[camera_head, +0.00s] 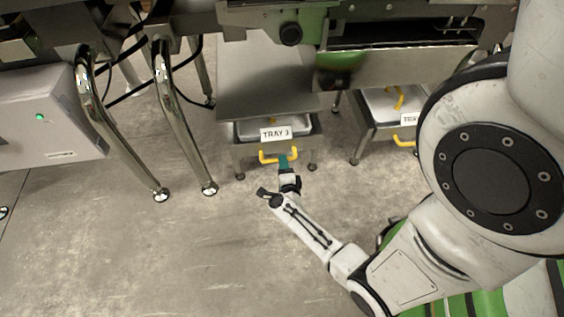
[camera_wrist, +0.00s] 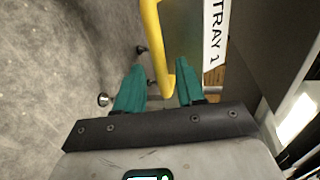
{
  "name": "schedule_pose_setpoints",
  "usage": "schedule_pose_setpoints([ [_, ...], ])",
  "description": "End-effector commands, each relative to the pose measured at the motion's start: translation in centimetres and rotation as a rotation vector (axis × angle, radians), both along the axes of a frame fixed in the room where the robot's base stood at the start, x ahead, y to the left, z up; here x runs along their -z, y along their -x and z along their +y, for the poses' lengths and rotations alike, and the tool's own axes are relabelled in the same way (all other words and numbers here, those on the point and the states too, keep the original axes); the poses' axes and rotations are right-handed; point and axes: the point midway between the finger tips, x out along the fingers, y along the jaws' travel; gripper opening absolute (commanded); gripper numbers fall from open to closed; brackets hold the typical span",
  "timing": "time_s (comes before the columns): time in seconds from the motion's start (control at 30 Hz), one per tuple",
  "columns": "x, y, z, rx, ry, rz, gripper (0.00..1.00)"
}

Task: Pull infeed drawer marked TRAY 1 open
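The drawer marked TRAY 1 sits low under the grey machine housing; its white label (camera_head: 275,133) reads TRAY 1 more clearly in the wrist view (camera_wrist: 213,35). A yellow bar handle (camera_head: 265,157) stands out from the drawer front below the label. In the wrist view the handle (camera_wrist: 152,35) runs down between the teal fingers of my gripper (camera_wrist: 159,66). The fingers are open, one on each side of the handle's lower end, with gaps visible. In the head view my gripper (camera_head: 284,161) is at the handle's right end. Whether a finger touches it cannot be told.
A second drawer unit (camera_head: 380,128) with a yellow handle stands to the right, partly hidden by my arm. Shiny metal legs (camera_head: 178,115) and a grey box (camera_head: 45,115) stand to the left. The concrete floor (camera_head: 130,250) in front is clear.

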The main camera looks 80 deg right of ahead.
Motion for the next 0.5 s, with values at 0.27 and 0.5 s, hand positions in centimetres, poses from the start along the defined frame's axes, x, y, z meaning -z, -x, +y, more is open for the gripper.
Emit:
schedule_pose_setpoints([
  [0.27, 0.7, -1.1, -2.8, 0.001, 0.000, 0.001, 0.38],
  [0.5, 0.7, -1.3, -3.1, 0.000, 0.000, 0.001, 0.38],
])
